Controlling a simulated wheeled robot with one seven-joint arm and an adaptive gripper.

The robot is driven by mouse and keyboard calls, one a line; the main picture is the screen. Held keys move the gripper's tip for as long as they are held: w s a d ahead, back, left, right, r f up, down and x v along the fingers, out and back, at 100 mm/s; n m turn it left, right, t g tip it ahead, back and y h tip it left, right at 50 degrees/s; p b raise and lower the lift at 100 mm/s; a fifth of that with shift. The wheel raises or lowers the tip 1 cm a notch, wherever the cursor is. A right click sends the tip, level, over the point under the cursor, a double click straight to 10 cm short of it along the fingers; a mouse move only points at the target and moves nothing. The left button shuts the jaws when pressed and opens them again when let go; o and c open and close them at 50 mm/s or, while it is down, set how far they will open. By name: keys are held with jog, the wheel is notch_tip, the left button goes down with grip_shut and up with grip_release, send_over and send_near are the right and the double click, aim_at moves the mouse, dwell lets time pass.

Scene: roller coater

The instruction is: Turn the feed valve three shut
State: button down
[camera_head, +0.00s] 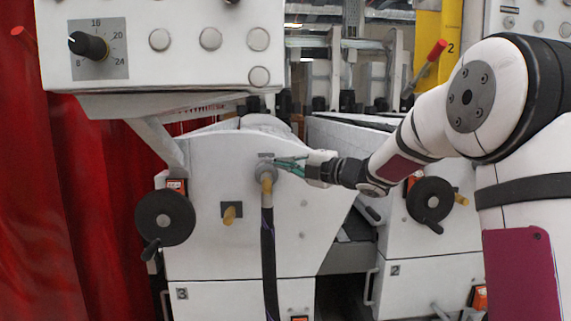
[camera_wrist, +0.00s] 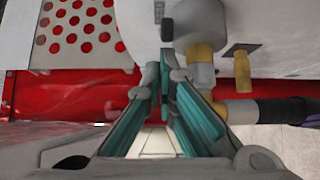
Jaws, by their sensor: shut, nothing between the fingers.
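The machine unit labelled 3 (camera_head: 182,293) has a round grey fitting (camera_head: 265,168) with a brass elbow (camera_head: 267,187) below it and a dark hose hanging down. I take this as feed valve three, though no label is readable. My gripper (camera_head: 279,164) reaches in from the right with its teal fingers shut and empty at the fitting's right side. In the wrist view the fingertips (camera_wrist: 167,34) lie against or just in front of the grey body (camera_wrist: 145,22), with the brass elbow (camera_wrist: 199,62) to their right. Contact cannot be told.
A brass knob (camera_head: 229,213) on a dark plate sits left of the hose (camera_head: 268,255). Black handwheels (camera_head: 165,217) and (camera_head: 430,200) flank the panel. A control box (camera_head: 170,40) overhangs above. Red curtain (camera_head: 95,180) hangs at left. Unit 2 stands at right.

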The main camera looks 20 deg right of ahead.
jog(key=shift+w+d, duration=0.15)
jog(key=shift+d, duration=0.1)
jog(key=shift+w+d+n+g+y, duration=0.15)
jog(key=shift+d+n+g+y, duration=0.15)
jog(key=shift+n+g+y, duration=0.35)
jog(key=shift+w+d+n+g+y+b, duration=0.85)
jog(key=shift+w+d+g+y, duration=0.15)
jog(key=shift+w+d, duration=0.3)
jog(key=shift+d, duration=0.15)
jog(key=shift+s, duration=0.1)
